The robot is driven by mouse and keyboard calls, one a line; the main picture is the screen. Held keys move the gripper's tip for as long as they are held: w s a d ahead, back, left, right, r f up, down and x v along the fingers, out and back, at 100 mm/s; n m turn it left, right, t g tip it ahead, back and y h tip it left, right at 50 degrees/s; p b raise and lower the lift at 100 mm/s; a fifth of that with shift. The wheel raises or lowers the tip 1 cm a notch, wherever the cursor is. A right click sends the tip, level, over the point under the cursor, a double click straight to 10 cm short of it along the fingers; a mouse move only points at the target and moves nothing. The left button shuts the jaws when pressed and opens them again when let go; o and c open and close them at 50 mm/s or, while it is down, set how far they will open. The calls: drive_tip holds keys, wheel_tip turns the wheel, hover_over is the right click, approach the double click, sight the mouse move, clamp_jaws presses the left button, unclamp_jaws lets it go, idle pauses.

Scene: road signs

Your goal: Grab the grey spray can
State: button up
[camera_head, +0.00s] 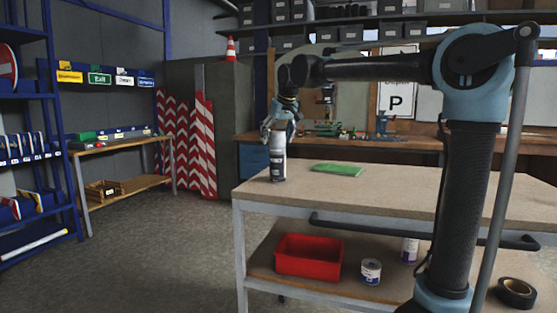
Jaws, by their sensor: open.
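The grey spray can (278,164) stands upright on the top of the workbench (400,190), near its left end. It has a dark label low on its side. My gripper (278,132) points down directly over the can, with its fingers at the can's top. The gripper is open. The fingers partly cover the can's upper end, and I cannot tell whether they touch it.
A green flat item (338,169) lies on the bench right of the can. The lower shelf holds a red bin (309,257), a small tin (371,271), another can (410,249) and a black tape roll (516,292). A dark bar runs along the bench front. The floor at left is clear.

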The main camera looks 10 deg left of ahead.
sight(278, 157)
drive_tip(key=shift+d+x, duration=0.15)
drive_tip(key=shift+x, duration=1.1)
drive_tip(key=shift+d+x, duration=0.2)
drive_tip(key=shift+x, duration=1.1)
drive_tip(key=c, duration=1.5)
